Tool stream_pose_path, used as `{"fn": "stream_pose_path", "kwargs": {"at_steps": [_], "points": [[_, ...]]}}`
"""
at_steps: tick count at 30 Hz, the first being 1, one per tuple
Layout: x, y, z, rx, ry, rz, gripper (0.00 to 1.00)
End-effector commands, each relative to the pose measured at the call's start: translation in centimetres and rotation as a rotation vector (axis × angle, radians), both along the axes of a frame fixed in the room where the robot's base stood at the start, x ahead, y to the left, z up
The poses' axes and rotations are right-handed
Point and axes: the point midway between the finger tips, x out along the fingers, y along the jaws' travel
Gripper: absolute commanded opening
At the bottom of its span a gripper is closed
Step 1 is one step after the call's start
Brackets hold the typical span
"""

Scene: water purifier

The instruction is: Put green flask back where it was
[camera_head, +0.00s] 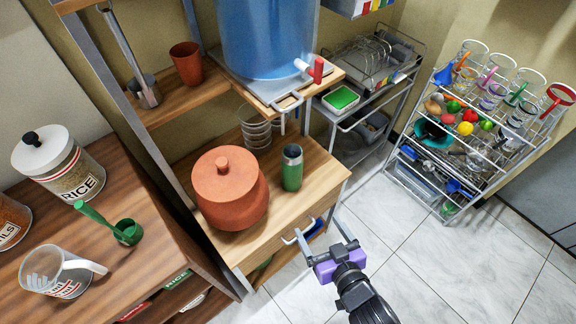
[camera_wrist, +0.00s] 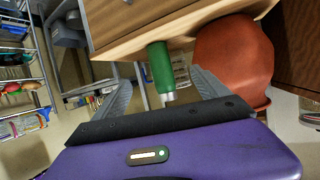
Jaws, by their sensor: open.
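The green flask (camera_head: 291,168) has a silver top and stands upright on the wooden cabinet top, to the right of a lidded clay pot. It also shows in the wrist view (camera_wrist: 161,68), in a turned picture, between the lines of my fingers and beyond them. My gripper (camera_head: 318,237) is open and empty. It is in front of the cabinet's front edge, near the drawer handle, apart from the flask. Both of its fingers show in the wrist view (camera_wrist: 165,85).
The clay pot (camera_head: 230,190) stands close to the flask's left. A blue water dispenser (camera_head: 265,38) with a red-handled tap is on the shelf above, behind the flask. A drawer handle (camera_head: 298,233) sticks out of the cabinet front. The tiled floor (camera_head: 430,255) at right is clear.

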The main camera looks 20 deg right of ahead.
Motion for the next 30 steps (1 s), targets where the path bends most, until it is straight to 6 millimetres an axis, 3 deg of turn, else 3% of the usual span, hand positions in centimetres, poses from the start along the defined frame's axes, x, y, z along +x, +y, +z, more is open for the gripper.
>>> {"fn": "stream_pose_path", "kwargs": {"at_steps": [1,3,9,17,30], "points": [[2.8,0.0,0.4,-0.003,-0.005,-0.013,0.85],[5.8,-0.1,0.4,-0.007,0.000,-0.036,0.85],[12.2,-0.4,1.2,-0.017,0.001,-0.094,0.85],[15.3,-0.7,1.5,-0.019,0.001,-0.122,0.85],[19.5,-0.7,-1.1,-0.021,0.000,-0.120,0.85]]}}
